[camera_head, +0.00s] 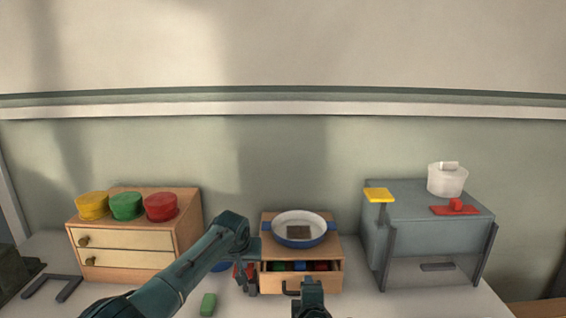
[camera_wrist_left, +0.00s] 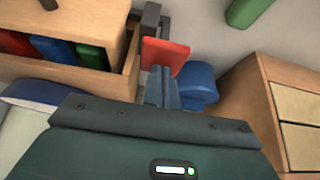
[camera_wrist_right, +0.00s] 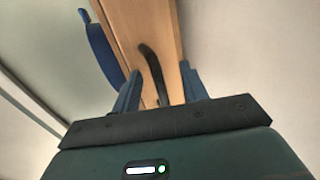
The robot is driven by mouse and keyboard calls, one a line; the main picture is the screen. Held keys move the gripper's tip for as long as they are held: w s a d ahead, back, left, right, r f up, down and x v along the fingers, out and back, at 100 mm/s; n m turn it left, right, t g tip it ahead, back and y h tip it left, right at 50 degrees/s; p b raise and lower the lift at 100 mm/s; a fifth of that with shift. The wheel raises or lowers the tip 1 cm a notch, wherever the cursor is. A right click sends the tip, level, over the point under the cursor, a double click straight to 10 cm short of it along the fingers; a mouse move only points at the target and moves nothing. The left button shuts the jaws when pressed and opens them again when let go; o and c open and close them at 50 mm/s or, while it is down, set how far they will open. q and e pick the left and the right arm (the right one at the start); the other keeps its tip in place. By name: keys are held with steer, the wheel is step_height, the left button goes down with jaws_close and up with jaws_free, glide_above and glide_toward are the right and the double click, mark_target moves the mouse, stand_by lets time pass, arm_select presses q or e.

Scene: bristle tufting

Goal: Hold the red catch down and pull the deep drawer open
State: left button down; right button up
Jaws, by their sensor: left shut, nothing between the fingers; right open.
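The wooden drawer (camera_head: 270,283) under the small centre cabinet (camera_head: 332,245) stands partly open. Blue, green and red blocks (camera_head: 298,266) show inside; they also show in the left wrist view (camera_wrist_left: 50,47). The red catch (camera_wrist_left: 166,56) is a flat plate at the drawer's side, partly hidden by my gripper in the head view (camera_head: 238,270). My left gripper (camera_wrist_left: 164,80) is shut and empty, its tips at the red plate; contact is unclear. My right gripper (camera_wrist_right: 160,85) is open, with the dark drawer handle (camera_wrist_right: 152,72) between its fingers at the drawer front.
A blue-rimmed dish (camera_head: 299,240) with a brown block sits on the cabinet. A blue round object (camera_wrist_left: 199,84) is beside the left fingers. A drawer unit with coloured pots (camera_head: 135,240) stands left, a grey box (camera_head: 425,220) right. A green block (camera_head: 208,303) lies in front.

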steer(key=v, duration=0.8)
stand_by(0.5)
arm_select(q)
step_height(320, 180, up, 9)
stand_by(1.5)
steer(key=shift+r, duration=0.1)
steer(key=v, duration=1.2)
arm_select(e)
steer(key=shift+r, duration=0.1)
